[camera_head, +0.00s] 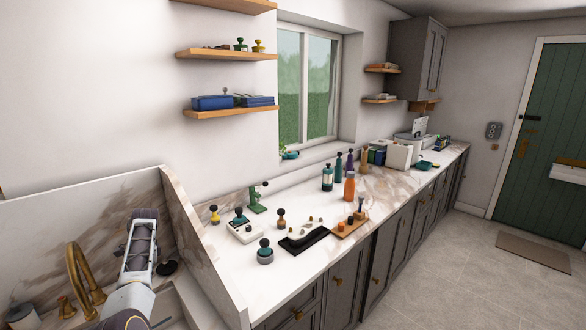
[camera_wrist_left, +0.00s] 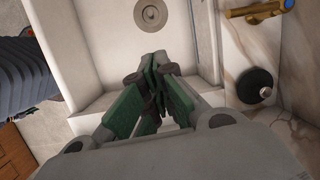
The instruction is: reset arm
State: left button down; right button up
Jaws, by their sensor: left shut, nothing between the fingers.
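My left arm (camera_head: 140,255) reaches up over the sink area at the lower left of the head view. My left gripper (camera_wrist_left: 158,66) shows in the left wrist view with its green-padded fingers closed together and nothing between them. It hangs above the pale sink (camera_wrist_left: 108,55), whose round drain (camera_wrist_left: 151,14) lies beyond the fingertips. In the head view I cannot make out the fingers. My right arm and gripper are not in view.
A brass tap (camera_head: 78,268) stands left of my left arm, and a black round-topped object (camera_head: 168,268) is close on its right. A marble upstand (camera_head: 190,225) separates the sink from the counter (camera_head: 300,265), which holds bottles, a black tray (camera_head: 303,241) and a wooden board (camera_head: 350,226).

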pick_arm(q)
jog(key=s+d+f+n+t+y, duration=0.2)
jog(key=s+d+f+n, duration=0.2)
jog(key=s+f, duration=0.75)
jog(key=s+d+r+n+t+h, duration=0.1)
jog(key=s+d+r+t+h, duration=0.15)
jog(key=s+d, duration=0.95)
jog(key=s+d+r+n+t+h, duration=0.1)
jog(key=s+d+r+h, duration=0.15)
jog(key=s+d, duration=0.95)
jog(key=s+f+g, duration=0.2)
jog(key=s+f, duration=0.1)
jog(key=f, duration=3.1)
jog(key=s+a+f, duration=0.2)
jog(key=s+f, duration=0.8)
jog(key=s, duration=0.1)
jog(key=s+a+f+b, duration=0.1)
jog(key=s+f, duration=0.9)
jog(key=s, duration=0.1)
jog(key=shift+a+g+y, duration=0.35)
jog(key=shift+g+y, duration=0.05)
jog(key=shift+g, duration=0.05)
